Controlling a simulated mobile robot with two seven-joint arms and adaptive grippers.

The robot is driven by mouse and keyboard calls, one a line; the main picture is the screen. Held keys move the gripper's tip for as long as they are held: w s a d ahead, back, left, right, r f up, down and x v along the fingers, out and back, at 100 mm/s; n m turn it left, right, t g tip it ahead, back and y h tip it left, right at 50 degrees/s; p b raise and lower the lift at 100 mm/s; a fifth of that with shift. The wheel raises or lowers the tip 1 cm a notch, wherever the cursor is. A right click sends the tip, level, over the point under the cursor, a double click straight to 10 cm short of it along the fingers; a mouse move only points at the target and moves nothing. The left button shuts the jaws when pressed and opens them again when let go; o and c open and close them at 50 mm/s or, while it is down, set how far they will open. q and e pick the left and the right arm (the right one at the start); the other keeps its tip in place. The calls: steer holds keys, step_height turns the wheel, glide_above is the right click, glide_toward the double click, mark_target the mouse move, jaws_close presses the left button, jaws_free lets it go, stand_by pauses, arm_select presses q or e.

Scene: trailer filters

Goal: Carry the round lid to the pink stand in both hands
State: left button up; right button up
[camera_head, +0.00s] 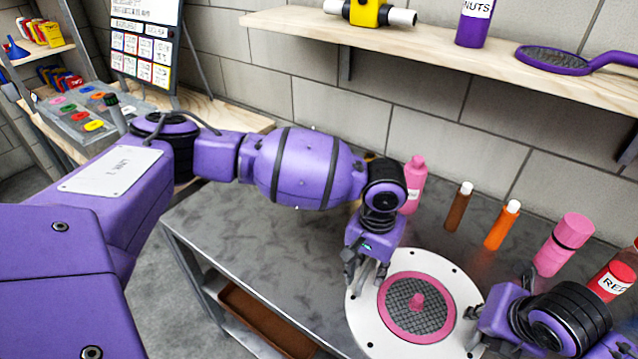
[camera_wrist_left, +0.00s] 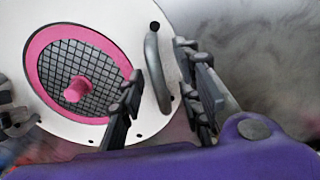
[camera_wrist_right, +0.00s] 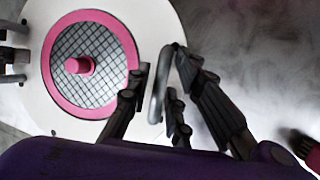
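The round lid (camera_head: 452,272) is a white disc with a pink ring, a grey mesh and a pink knob (camera_head: 417,301), lying flat on the grey metal bench. A grey handle (camera_wrist_left: 158,72) stands at one rim, between the parted fingers of my left gripper (camera_head: 367,274). Another grey handle (camera_wrist_right: 160,85) stands at the opposite rim, between the parted fingers of my right gripper (camera_head: 474,331). Both grippers look open, with gaps beside the handles. I cannot make out a separate pink stand.
Behind the lid stand a pink bottle (camera_head: 413,178), a brown tube (camera_head: 458,208), an orange tube (camera_head: 502,228), a pink cylinder (camera_head: 563,245) and a red bottle (camera_head: 612,280). A wooden shelf (camera_head: 440,50) hangs above. The bench (camera_head: 265,245) is clear left of the lid.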

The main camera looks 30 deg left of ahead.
arm_select(q)
steer(key=c, duration=0.5)
arm_select(e)
steer(key=c, duration=0.5)
arm_select(q)
jaws_close()
arm_select(e)
jaws_close()
arm_select(q)
steer(key=shift+w+r, duration=0.1)
steer(key=shift+r, duration=0.15)
arm_select(e)
steer(key=shift+r, duration=0.2)
